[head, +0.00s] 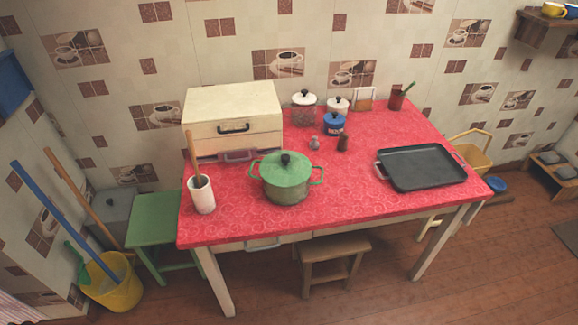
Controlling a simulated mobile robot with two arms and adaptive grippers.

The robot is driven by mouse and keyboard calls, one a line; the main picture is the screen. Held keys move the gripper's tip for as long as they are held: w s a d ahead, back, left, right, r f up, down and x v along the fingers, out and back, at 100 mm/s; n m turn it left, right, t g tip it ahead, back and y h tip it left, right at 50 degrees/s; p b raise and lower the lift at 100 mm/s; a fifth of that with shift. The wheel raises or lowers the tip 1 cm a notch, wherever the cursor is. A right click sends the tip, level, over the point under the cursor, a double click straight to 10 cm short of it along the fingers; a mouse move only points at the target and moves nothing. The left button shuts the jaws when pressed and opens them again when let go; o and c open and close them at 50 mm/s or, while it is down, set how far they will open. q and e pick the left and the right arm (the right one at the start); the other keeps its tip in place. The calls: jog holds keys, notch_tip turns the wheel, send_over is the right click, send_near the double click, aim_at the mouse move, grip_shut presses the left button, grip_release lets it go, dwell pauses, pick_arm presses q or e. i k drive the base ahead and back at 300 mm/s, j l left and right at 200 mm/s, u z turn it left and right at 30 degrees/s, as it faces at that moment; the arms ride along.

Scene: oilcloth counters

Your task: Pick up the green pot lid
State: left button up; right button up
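The green pot lid (285,167) with a dark round knob sits on the green pot (287,194). The pot stands near the front left of the table with the red patterned oilcloth (330,205), a handle showing on each side. Neither of my grippers shows in the head view, and nothing touches the lid.
A cream bread box (233,110) stands behind the pot, a white utensil holder (202,198) left of it. A black tray (421,167) lies right. Small jars, shakers and a red cup (396,99) stand behind. The cloth between pot and tray is clear.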

aim_at(282, 169)
jog(key=i+l+u, duration=0.15)
jog(key=u, duration=0.2)
jog(key=i+l+u, duration=0.35)
jog(key=l+u, duration=0.15)
jog(key=u, duration=0.15)
jog(key=i+l, duration=0.05)
